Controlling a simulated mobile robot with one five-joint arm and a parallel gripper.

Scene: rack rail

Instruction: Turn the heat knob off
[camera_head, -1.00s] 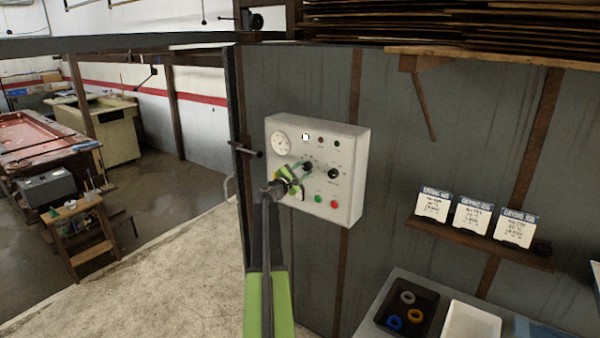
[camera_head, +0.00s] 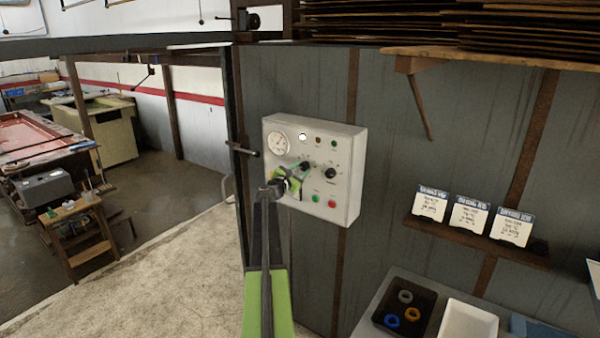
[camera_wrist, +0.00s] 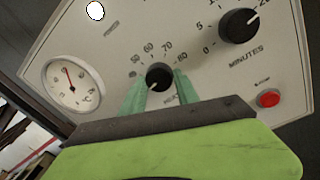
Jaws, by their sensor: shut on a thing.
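The heat knob (camera_wrist: 158,78) is a small black dial with a pale pointer line, ringed by numbers such as 60, 70 and 80, in the wrist view. The pointer is aimed down and to the left. My gripper (camera_wrist: 160,92) has a green finger on each side of this knob and is shut on it. In the head view, my gripper (camera_head: 298,172) reaches the front of the white control panel (camera_head: 345,145), and the heat knob (camera_head: 305,165) is partly hidden there. The knob's printed label is partly covered by my gripper.
A larger black minutes knob (camera_wrist: 239,25) is at the right of the heat knob, with a red button (camera_wrist: 268,99) below it. A round gauge (camera_wrist: 73,83) is at the left. A shelf (camera_head: 478,243) with several cards is further right.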

